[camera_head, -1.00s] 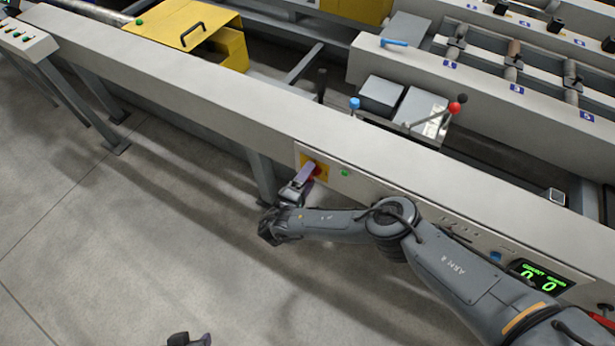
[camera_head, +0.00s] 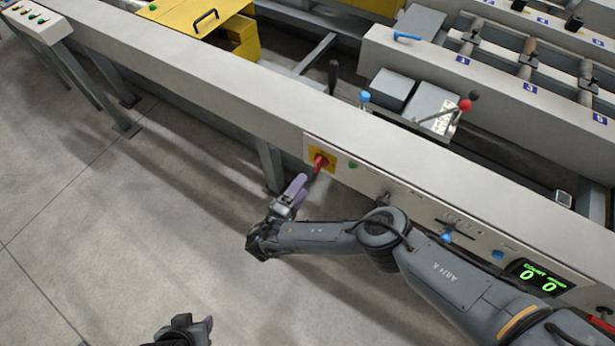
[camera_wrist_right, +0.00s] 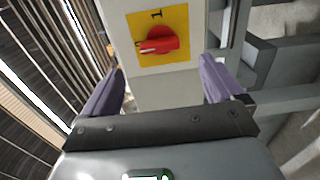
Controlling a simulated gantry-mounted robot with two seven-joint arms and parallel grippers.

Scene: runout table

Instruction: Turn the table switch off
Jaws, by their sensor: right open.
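The table switch is a red rotary knob (camera_head: 320,162) on a yellow plate (camera_head: 330,152) on the table's front panel. In the right wrist view the red knob (camera_wrist_right: 157,42) lies roughly crosswise, with a "1" mark above it on the yellow plate (camera_wrist_right: 178,18). My right gripper (camera_head: 302,182) is in front of the switch, apart from it. Its two purple fingers (camera_wrist_right: 162,80) are open and empty, one on each side of the knob's line. My left gripper (camera_head: 196,328) shows only partly at the bottom edge; its jaw state is unclear.
The front panel carries a green button (camera_head: 352,166), a blue knob (camera_head: 447,237) and a green-digit counter display (camera_head: 540,277) to the right. Levers with red and blue knobs stand behind the grey table beam (camera_head: 235,95). The floor (camera_head: 130,230) in front is clear.

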